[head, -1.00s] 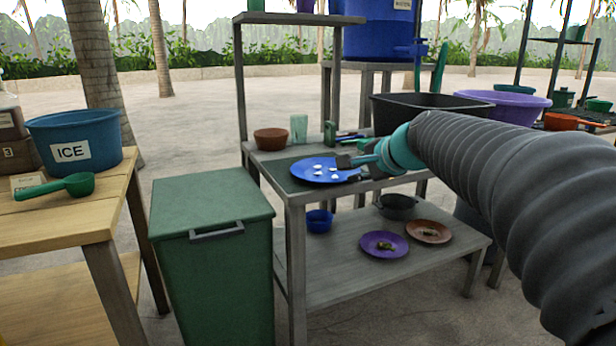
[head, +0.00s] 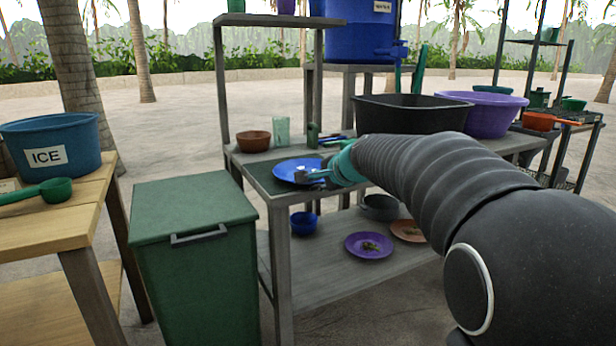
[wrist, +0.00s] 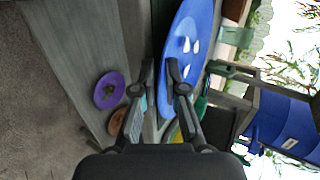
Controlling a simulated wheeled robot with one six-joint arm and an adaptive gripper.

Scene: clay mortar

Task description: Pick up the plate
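The blue plate (head: 290,167) rests on the left end of the table's upper top in the head view. My gripper (head: 322,175) is at its right side and covers part of it. In the wrist view the plate (wrist: 187,38) appears edge-up, with several small white pieces on it. My gripper's two fingers (wrist: 160,72) stand apart, with a gap between the tips. The right finger overlaps the plate's face, and the plate's near rim lies close to the gap. I cannot tell whether either finger touches it.
A brown bowl (head: 253,141) and a clear green cup (head: 282,132) stand behind the plate. A black basin (head: 415,112) and purple tub (head: 492,112) are to the right. The lower shelf holds a purple plate (head: 368,246) and blue bowl (head: 303,222). A green bin (head: 195,255) stands left.

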